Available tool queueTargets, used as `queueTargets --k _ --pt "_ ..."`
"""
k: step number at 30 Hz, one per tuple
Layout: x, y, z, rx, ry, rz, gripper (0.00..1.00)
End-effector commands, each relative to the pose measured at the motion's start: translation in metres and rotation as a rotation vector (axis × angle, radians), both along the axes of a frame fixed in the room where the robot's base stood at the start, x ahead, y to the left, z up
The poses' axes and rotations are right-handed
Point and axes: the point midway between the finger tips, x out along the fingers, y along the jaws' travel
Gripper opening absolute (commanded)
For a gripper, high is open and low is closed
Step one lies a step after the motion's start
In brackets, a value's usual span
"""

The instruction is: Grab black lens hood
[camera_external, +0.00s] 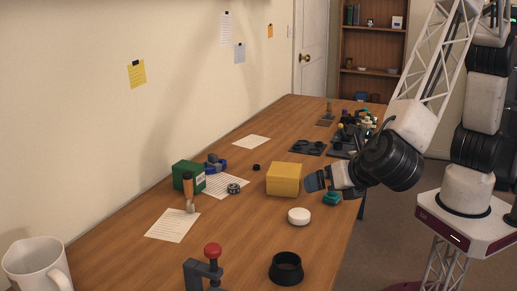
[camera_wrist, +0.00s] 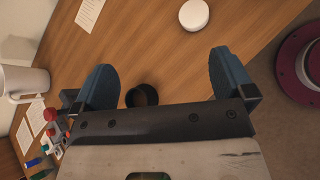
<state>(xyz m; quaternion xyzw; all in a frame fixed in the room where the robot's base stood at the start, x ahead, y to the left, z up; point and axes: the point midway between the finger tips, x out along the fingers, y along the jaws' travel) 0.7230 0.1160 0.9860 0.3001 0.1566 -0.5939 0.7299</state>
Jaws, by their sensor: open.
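The black lens hood (camera_external: 286,268) stands on the wooden table near its front edge, as a short dark ring with a wider base. In the wrist view the hood (camera_wrist: 136,97) shows between my fingers, nearer the left one, its lower edge close to or behind the gripper body. My gripper (camera_external: 317,182) has blue fingers and is above the table, well behind the hood in the external view. In the wrist view my gripper (camera_wrist: 163,62) is spread open with nothing between the pads.
A white round lid (camera_external: 299,216) lies between hood and gripper. A yellow box (camera_external: 284,179) stands left of my gripper. A red-knobbed clamp (camera_external: 212,251) is left of the hood, and a white mug (camera_external: 38,266) is further left. Bare wood surrounds the hood.

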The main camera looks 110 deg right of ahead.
Motion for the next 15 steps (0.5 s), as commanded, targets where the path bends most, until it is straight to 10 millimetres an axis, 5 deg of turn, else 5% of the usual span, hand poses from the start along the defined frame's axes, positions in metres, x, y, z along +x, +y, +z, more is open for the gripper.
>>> queueTargets --k 15 --pt "0.075 0.088 -0.096 -0.273 0.136 0.329 1.00"
